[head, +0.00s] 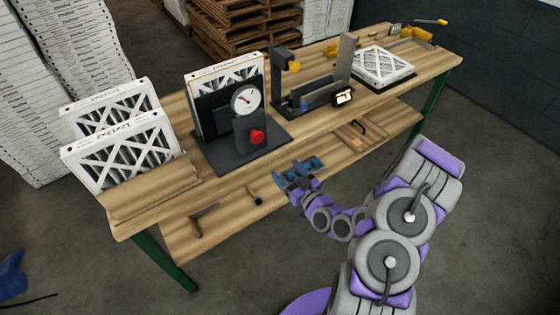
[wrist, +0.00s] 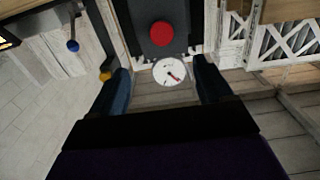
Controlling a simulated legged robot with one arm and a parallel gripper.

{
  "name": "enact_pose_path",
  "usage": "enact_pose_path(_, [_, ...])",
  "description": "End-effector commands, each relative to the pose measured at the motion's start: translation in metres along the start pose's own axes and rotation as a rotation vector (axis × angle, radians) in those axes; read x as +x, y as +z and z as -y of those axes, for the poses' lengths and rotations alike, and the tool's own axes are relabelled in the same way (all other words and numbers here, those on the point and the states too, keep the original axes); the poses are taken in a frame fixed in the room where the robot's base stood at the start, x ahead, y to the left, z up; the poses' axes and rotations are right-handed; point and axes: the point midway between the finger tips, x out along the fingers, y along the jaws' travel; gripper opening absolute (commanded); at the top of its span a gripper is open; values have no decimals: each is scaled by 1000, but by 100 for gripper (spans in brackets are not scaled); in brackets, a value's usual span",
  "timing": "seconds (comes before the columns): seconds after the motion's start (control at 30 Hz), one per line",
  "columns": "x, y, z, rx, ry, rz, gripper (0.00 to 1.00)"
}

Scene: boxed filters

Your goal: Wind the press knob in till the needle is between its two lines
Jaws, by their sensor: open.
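The red press knob (head: 257,137) is on the front of a dark press (head: 222,139) standing on the workbench. Above it is a round white dial (head: 245,99) with a dark needle; its two lines are too small to make out. A boxed filter (head: 232,72) stands upright in the press. My gripper (head: 297,172) is open and empty, in front of the bench edge, to the right of the knob and apart from it. In the wrist view the knob (wrist: 161,33) and dial (wrist: 173,72) show ahead, between and beyond the open fingers (wrist: 162,88).
Two filters (head: 120,150) stand in a wooden rack at the bench's left. A dark fixture (head: 305,95) with a blue knob stands right of the press, and a flat filter (head: 382,65) lies farther right. Tools (head: 255,195) lie on the lower shelf (head: 220,215).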

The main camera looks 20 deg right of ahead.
Motion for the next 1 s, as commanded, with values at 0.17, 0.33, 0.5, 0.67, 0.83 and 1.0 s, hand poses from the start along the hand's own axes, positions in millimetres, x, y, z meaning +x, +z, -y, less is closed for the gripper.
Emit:
enact_pose_path(0.17, [0,-8,2,-1,-3,1,79])
enact_pose_path(0.33, [0,-9,1,-5,-4,-2,79])
enact_pose_path(0.5, [10,-7,0,-8,-4,-5,79])
enact_pose_path(0.67, [30,-6,1,-7,-3,-9,79])
enact_pose_path(0.83, [40,-4,1,-7,-7,-3,79])
enact_pose_path(1.0, [50,-4,1,-9,-7,-2,79])
